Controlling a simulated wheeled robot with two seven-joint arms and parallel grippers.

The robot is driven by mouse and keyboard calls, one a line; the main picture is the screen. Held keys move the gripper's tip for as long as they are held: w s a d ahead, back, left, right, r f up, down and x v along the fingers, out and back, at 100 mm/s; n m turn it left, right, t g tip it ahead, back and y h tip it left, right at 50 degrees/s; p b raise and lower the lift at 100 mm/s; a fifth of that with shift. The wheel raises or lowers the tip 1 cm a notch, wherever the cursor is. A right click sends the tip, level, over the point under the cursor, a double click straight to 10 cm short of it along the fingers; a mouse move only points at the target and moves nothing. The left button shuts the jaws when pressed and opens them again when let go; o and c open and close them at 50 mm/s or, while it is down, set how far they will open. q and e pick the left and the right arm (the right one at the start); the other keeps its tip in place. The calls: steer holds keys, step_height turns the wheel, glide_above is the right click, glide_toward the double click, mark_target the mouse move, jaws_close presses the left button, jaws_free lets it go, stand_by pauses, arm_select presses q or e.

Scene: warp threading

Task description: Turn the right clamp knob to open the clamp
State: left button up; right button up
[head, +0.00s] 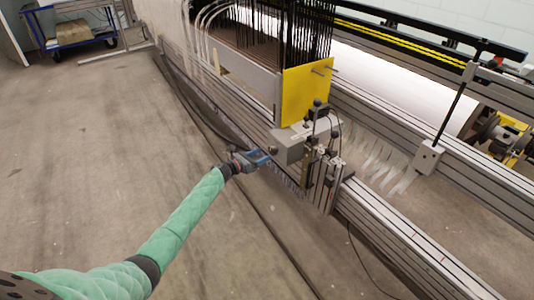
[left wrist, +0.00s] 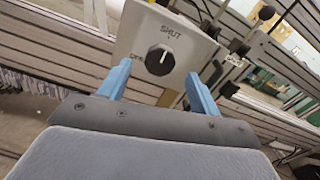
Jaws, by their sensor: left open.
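The clamp knob (left wrist: 160,60) is a round black knob with a white pointer line on a light grey box (left wrist: 135,30) in the left wrist view. The pointer line stands roughly upright, tilted slightly toward SHUT. My left gripper (left wrist: 158,85) is open, its two blue fingers on either side of the knob and apart from it. In the head view the left gripper (head: 262,157) is at the near side of the grey box (head: 290,148). My right gripper is not in view.
A yellow plate (head: 305,92) and black uprights stand behind the box. Metal rails (head: 400,235) run along the machine on both sides of it. Thin posts and cables stand just right of the box. The floor (head: 100,150) at left is clear; a blue cart (head: 72,30) stands far back.

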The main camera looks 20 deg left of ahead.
mark_target(271, 151)
arm_select(q)
steer(key=shift+x, duration=1.85)
steer(key=shift+c, duration=0.4)
steer(key=c, duration=0.9)
